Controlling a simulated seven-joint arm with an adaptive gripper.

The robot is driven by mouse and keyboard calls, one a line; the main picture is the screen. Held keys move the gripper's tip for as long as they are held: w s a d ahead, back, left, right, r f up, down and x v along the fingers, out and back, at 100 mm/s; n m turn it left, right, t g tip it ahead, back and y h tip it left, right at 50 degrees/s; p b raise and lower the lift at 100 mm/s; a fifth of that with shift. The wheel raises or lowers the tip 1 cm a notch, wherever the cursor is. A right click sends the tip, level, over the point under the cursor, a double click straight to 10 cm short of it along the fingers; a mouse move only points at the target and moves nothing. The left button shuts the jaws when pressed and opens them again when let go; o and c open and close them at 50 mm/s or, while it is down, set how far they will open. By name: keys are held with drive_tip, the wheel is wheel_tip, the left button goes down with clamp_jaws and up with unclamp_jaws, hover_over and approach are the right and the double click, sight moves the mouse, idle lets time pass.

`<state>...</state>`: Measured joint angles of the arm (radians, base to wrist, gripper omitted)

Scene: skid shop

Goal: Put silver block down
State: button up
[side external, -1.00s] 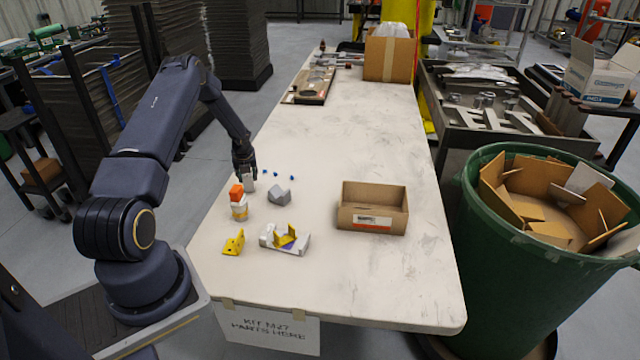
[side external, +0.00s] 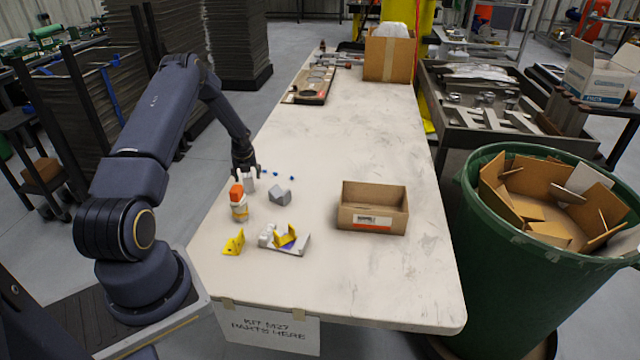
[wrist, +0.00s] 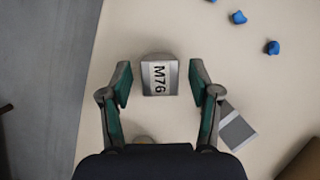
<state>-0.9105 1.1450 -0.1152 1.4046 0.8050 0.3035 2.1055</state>
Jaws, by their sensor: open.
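A silver block (wrist: 159,76) with an "M76" label stands between the fingers of my gripper (wrist: 160,82) in the wrist view. There are gaps on both sides of it, so the fingers are open and apart from it. In the side view the silver block (side external: 249,184) is on the table just under my gripper (side external: 246,172), close to the table's left edge. A second grey block (side external: 280,197) lies tilted to its right. It also shows in the wrist view (wrist: 237,131), outside the right finger.
An orange-capped bottle (side external: 239,204) stands close in front of the silver block. A yellow bracket (side external: 234,243) and a grey-white part with a yellow piece (side external: 291,243) lie nearer. Small blue pieces (wrist: 273,48) lie beyond. An open cardboard box (side external: 372,219) is on the right.

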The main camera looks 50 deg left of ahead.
drive_tip(key=d+r+n+t, duration=0.1)
drive_tip(key=d+r+n, duration=0.3)
drive_tip(key=d+r, duration=0.8)
drive_tip(key=d+r+n, duration=0.4)
drive_tip(key=d+r, duration=0.4)
drive_tip(key=r, duration=0.8)
drive_tip(key=s+d+r+n+t+h, duration=0.1)
drive_tip(key=s+d+r+n+h, duration=0.1)
drive_tip(key=s+d+r+n, duration=0.2)
drive_tip(key=s+d+r+n+t+h, duration=0.2)
drive_tip(key=s+d+n, duration=0.8)
drive_tip(key=d, duration=1)
wheel_tip(320, 180, up, 2)
drive_tip(key=shift+s+d, duration=0.25)
drive_tip(key=shift+s, duration=0.9)
